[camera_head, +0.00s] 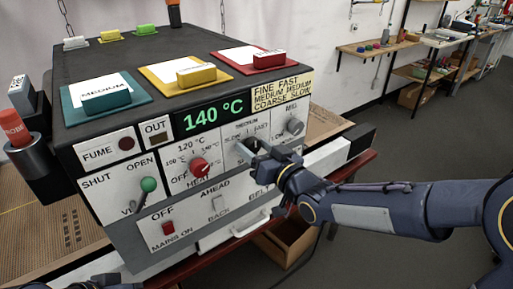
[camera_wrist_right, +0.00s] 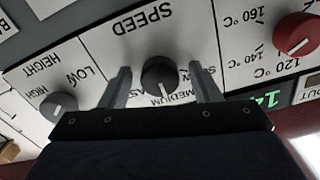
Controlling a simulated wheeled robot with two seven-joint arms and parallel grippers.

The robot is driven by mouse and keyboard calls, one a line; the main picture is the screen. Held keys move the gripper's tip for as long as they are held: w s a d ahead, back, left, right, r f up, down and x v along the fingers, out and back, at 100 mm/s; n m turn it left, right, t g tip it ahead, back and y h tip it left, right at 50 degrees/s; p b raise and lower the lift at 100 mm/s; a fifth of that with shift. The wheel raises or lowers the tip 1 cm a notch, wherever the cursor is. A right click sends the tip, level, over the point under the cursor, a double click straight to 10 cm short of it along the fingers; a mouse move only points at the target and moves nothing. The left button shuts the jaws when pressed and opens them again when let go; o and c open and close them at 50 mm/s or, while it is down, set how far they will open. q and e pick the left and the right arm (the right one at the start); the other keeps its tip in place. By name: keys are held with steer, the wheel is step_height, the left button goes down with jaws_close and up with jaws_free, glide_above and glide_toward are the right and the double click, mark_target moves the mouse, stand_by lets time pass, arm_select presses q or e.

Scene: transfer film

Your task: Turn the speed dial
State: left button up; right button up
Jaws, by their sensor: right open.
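The speed dial (camera_wrist_right: 158,76) is a dark round knob with a pale pointer line on a white panel, under the word SPEED, upside down in the right wrist view. Its line points towards MEDIUM. My right gripper (camera_wrist_right: 159,84) is open, with one finger on each side of the knob and a visible gap to each. My left gripper does not show; only a dark bit of my left arm is at the bottom left edge.
The red heat dial (camera_head: 199,168) is left of the speed dial, and the grey height dial (camera_head: 294,126) is to its right. A display (camera_head: 211,113) reads 140 °C. Below are a red mains switch (camera_head: 167,228) and a belt switch (camera_head: 220,203). A green-knobbed lever (camera_head: 148,184) is at left.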

steer(key=shift+c, duration=0.5)
steer(key=c, duration=0.9)
steer(key=shift+f+n+b, duration=0.2)
steer(key=shift+n+b, duration=0.2)
steer(key=shift+b, duration=0.35)
steer(key=n+b, duration=0.8)
steer(key=b, duration=0.3)
steer(key=shift+f, duration=0.1)
steer(key=shift+r+n+b, duration=0.25)
steer(key=shift+n+b, duration=1.3)
steer(key=shift+n, duration=0.05)
steer(key=o, duration=1)
